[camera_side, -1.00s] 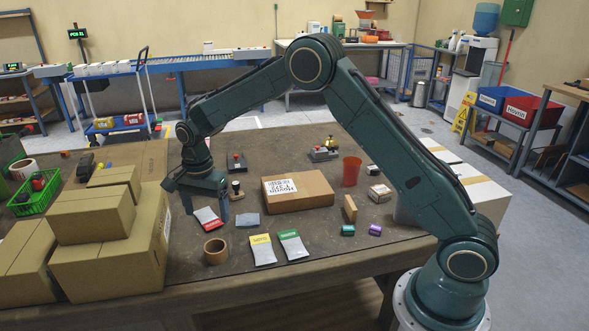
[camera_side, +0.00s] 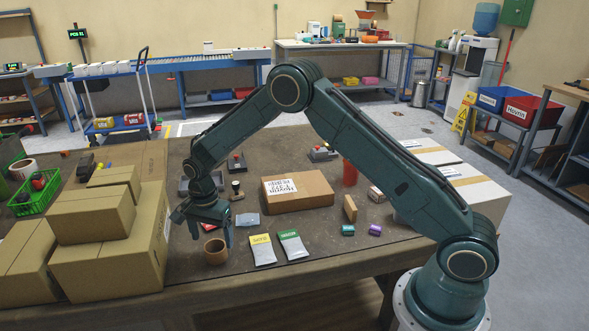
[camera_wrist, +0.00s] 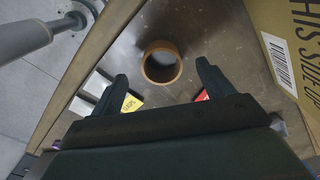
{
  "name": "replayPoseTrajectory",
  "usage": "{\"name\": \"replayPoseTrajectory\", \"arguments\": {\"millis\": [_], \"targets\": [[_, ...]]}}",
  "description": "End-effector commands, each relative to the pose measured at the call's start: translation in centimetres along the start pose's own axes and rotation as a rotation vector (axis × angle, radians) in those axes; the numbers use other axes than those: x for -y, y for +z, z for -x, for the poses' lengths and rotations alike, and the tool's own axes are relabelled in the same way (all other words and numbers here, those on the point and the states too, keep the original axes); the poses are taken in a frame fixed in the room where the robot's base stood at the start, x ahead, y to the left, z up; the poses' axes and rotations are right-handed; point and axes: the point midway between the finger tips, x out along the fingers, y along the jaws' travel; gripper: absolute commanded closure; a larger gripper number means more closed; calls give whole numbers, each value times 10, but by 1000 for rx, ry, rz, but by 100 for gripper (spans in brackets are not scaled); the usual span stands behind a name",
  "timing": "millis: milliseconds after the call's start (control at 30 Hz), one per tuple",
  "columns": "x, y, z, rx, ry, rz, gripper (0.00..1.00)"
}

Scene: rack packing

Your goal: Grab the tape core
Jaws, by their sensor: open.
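The tape core (camera_side: 215,252) is a short brown cardboard ring standing upright on the table near its front edge in the side view. In the wrist view the tape core (camera_wrist: 161,66) shows from above, with its round opening visible, just beyond the fingertips and between their lines. My gripper (camera_side: 211,232) hangs pointing down just above and behind the core. In the wrist view my gripper (camera_wrist: 161,80) is open and empty, with its two fingers spread wider than the core. I cannot tell the exact height gap.
Yellow-topped (camera_side: 262,250) and green-topped (camera_side: 292,245) packets lie right of the core. Stacked cardboard boxes (camera_side: 110,250) stand at the left, also near the right finger side in the wrist view (camera_wrist: 285,50). A flat labelled box (camera_side: 305,190) lies mid-table. A red packet (camera_wrist: 201,96) is partly behind a finger.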

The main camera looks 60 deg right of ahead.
Motion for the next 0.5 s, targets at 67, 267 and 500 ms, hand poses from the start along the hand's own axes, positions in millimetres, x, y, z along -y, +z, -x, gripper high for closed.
{"name": "replayPoseTrajectory", "arguments": {"millis": [67, 267, 500], "targets": [[0, 0, -6, 0, 2, 0, 20], [0, -1, -28, 0, 2, 0, 20], [1, -1, -48, 0, 0, 0, 20]]}}
